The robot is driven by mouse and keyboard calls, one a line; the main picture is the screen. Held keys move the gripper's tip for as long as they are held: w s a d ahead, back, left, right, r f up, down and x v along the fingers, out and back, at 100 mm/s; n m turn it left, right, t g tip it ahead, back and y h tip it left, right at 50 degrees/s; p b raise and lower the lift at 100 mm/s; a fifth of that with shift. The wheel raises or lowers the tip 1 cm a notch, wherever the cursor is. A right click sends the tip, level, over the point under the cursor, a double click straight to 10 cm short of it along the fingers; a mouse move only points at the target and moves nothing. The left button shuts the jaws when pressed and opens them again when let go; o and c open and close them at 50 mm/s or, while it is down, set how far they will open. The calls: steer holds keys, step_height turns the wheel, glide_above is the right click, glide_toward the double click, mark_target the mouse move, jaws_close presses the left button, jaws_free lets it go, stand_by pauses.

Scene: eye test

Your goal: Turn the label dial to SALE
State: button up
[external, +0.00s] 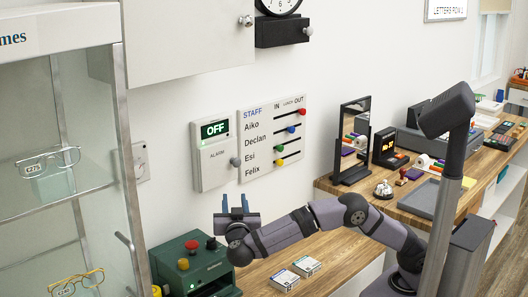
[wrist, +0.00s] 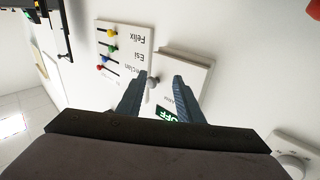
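I cannot make out a dial marked SALE in either view. A small black device (external: 388,147) with an orange display stands on the wooden counter; its text and any dial are too small to read. A dark green machine (external: 192,265) with red and yellow knobs stands below my gripper; no label on it is readable. My gripper (external: 237,203) points up, its two fingers apart with nothing between them, in front of the wall below the alarm panel (external: 212,155). In the wrist view my gripper (wrist: 158,84) is open, with the alarm panel's grey knob (wrist: 152,82) beyond the fingers.
A staff board (external: 270,138) with coloured sliders hangs beside the alarm panel. A glass cabinet (external: 60,200) with spectacles fills the left. A mirror (external: 354,140), bell (external: 383,189) and grey tray (external: 436,199) stand on the counter. Two small boxes (external: 306,266) lie below.

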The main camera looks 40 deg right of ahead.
steer(key=d+r+n+t, duration=0.2)
steer(key=d+r, duration=0.1)
steer(key=n+y, duration=1)
steer(key=y, duration=0.7)
glide_toward(211, 242)
steer(key=w+f, duration=0.1)
steer(key=w, duration=0.2)
steer(key=shift+a+f+m+t, duration=0.1)
steer(key=shift+f+m+t, duration=0.1)
steer(key=shift+m+t, duration=0.25)
steer(key=shift+w, duration=0.1)
steer(key=shift+p+x, duration=0.75)
steer(key=shift+x, duration=2.85)
